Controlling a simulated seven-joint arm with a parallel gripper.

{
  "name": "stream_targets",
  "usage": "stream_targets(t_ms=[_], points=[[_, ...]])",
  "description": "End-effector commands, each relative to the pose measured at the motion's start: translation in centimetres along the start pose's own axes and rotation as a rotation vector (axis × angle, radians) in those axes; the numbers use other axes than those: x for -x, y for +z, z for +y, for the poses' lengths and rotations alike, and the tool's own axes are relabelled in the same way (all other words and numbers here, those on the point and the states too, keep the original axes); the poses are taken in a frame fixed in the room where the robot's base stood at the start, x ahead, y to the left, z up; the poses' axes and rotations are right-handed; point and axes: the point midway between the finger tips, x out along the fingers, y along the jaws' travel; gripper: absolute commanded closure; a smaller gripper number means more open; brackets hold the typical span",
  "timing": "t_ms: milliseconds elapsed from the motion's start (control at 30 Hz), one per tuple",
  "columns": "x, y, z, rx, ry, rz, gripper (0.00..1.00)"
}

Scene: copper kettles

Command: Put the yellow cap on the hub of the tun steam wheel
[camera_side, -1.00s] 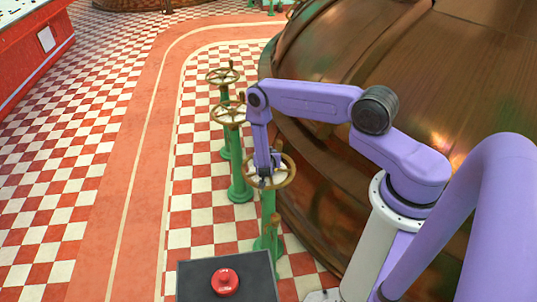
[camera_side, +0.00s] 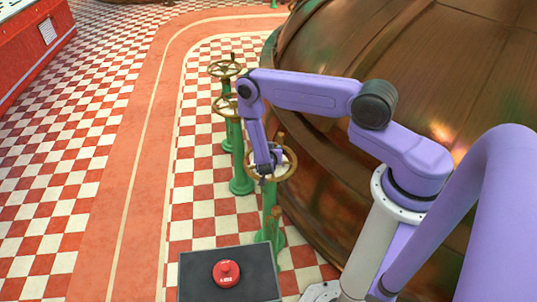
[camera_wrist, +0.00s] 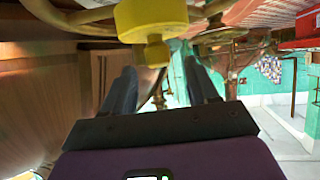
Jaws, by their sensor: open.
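The yellow cap (camera_wrist: 150,16) shows large at the top of the wrist view, with a smaller yellow knob facing my gripper. Part of a brass wheel rim (camera_wrist: 58,20) shows beside it; I cannot tell whether the cap is seated on the hub. My gripper (camera_wrist: 160,68) is open, its two dark fingers apart on either side of the knob's line, with nothing held between them. In the side view my gripper (camera_side: 265,170) is at the nearest brass wheel (camera_side: 290,165) on its green post. The cap cannot be made out there, and the arm hides part of the wheel.
Two more brass wheels (camera_side: 225,68) on green posts stand behind in a row. A large copper vessel (camera_side: 430,60) curves close on the right. A red button (camera_side: 226,273) sits on a dark box in front. The checkered floor (camera_side: 80,150) to the left is clear.

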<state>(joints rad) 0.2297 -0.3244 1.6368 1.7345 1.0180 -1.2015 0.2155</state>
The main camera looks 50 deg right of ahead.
Motion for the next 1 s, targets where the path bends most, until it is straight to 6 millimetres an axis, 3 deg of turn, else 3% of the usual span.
stream_targets(t_ms=[100,300,567,667,767,900,1000], points=[[2.6,0.0,-0.1,0.003,-0.004,-0.001,0.41],[5.6,0.0,-0.1,0.001,-0.002,-0.001,0.41],[7.4,-0.1,-0.9,-0.003,-0.022,-0.023,0.41],[8.5,-0.4,-3.4,0.002,-0.084,-0.094,0.41],[10.8,-0.7,-7.0,0.025,-0.189,-0.209,0.41],[16.1,-1.1,-11.5,0.110,-0.362,-0.388,0.41],[20.7,-1.6,-13.4,0.198,-0.485,-0.502,0.41]])
